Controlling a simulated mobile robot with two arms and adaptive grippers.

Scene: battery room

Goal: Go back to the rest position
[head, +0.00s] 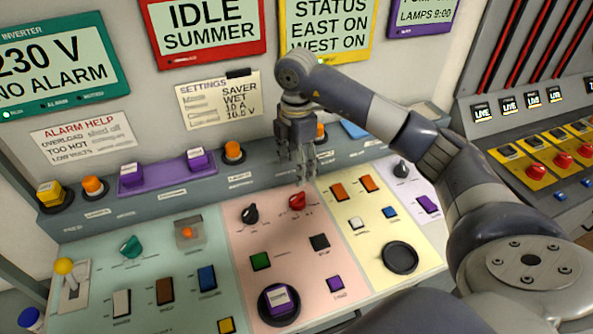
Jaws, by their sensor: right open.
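My right gripper (297,165) hangs from my right arm, which comes in from the right side of the head view. Its fingers point down and are open, with nothing seen between them. The fingertips are just above and behind the red knob (297,201) on the pink part of the control panel (235,225). I cannot tell whether they touch the knob. My left gripper is not in view.
Left of the red knob is a black knob (250,213). Orange and purple buttons line the raised ledge (270,167) behind. A yellow-topped lever (66,268) stands at the left. Another console (550,140) stands at the right. Screens hang on the wall.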

